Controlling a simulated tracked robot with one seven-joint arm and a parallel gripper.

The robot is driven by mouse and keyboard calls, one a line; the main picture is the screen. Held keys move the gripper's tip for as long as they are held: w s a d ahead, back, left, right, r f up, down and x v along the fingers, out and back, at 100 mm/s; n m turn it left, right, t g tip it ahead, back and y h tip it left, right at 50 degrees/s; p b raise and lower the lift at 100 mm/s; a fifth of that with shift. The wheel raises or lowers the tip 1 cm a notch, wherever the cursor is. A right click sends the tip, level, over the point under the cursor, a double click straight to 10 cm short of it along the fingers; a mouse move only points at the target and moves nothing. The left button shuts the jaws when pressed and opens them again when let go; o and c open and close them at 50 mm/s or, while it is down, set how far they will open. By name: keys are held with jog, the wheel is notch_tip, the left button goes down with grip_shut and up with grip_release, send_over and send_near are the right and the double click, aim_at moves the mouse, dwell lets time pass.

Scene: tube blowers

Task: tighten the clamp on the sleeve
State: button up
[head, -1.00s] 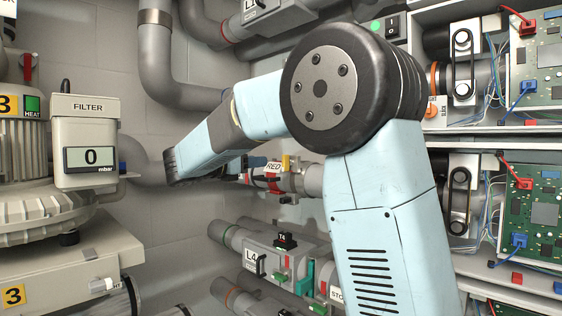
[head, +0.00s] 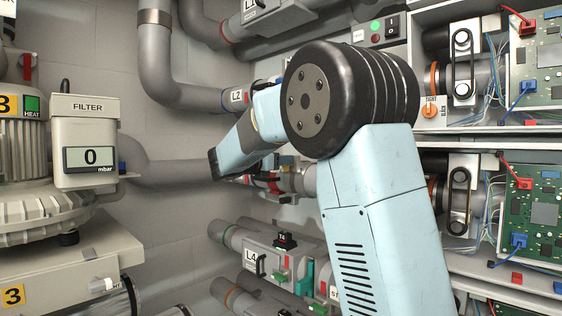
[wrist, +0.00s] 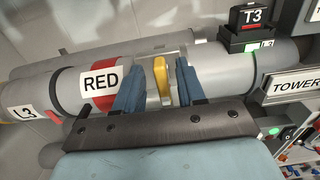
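In the wrist view, a yellow lever (wrist: 161,77) stands on a pale metal band around a grey tube (wrist: 68,93); I take it for the clamp on the sleeve. My gripper (wrist: 158,88) has its two blue fingers apart, one on each side of the lever. A gap shows on both sides, so it holds nothing. A white RED label (wrist: 100,81) and a red band sit left of the fingers. In the head view, the red-banded tube section (head: 268,184) shows below my forearm, which covers much of the clamp area.
In the wrist view, a black T3 block (wrist: 249,17) stands on the tube at right, beside a TOWER plate (wrist: 292,86). In the head view, the L4 pipe unit (head: 262,262) lies below, circuit boards (head: 541,205) stand at right, and the FILTER unit (head: 88,140) stands at left.

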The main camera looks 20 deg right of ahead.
jog(key=shift+c, duration=0.4)
grip_shut()
jog(key=shift+m, duration=0.4)
jog(key=shift+s+d+f+m, duration=0.1)
jog(key=shift+s+f+m, duration=0.15)
jog(key=shift+m, duration=2.6)
jog(key=shift+s+d+f+m, duration=0.15)
jog(key=shift+f+m, duration=0.1)
jog(key=shift+m, duration=2.55)
jog(key=shift+s+d+f+m, duration=0.1)
jog(key=shift+s+f+m, duration=0.15)
jog(key=shift+m, duration=2.6)
jog(key=shift+f, duration=0.1)
jog(key=shift+o, duration=0.4)
grip_release()
